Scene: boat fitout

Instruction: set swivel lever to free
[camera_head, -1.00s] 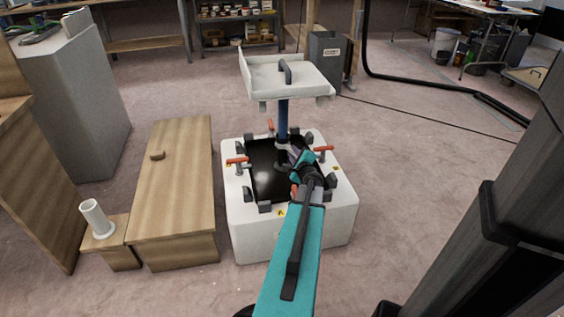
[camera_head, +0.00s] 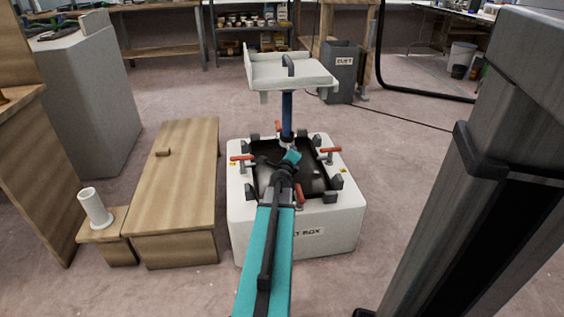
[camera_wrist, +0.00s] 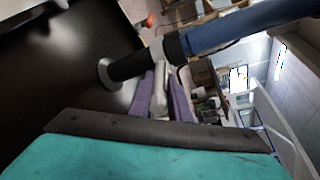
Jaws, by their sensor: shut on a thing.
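A pale seat-like tray (camera_head: 290,73) with a black handle stands on a blue post (camera_head: 287,112) rising from a white box with a dark top. In the wrist view the post (camera_wrist: 235,25) lies aslant, with a black lower section (camera_wrist: 132,67) and a round foot. A pale collar (camera_wrist: 157,50) rings it. My gripper (camera_wrist: 163,88) has its purple fingers closed around a pale grey piece beside the collar, apparently the swivel lever (camera_wrist: 161,102). In the head view my gripper (camera_head: 290,157) is at the post's base; the lever is hidden there.
Red-handled clamps (camera_head: 330,150) and dark blocks ring the white box (camera_head: 300,243). A wooden bench (camera_head: 180,190) and a white tube (camera_head: 95,207) on a small step stand left. A grey bin (camera_head: 340,80) is behind.

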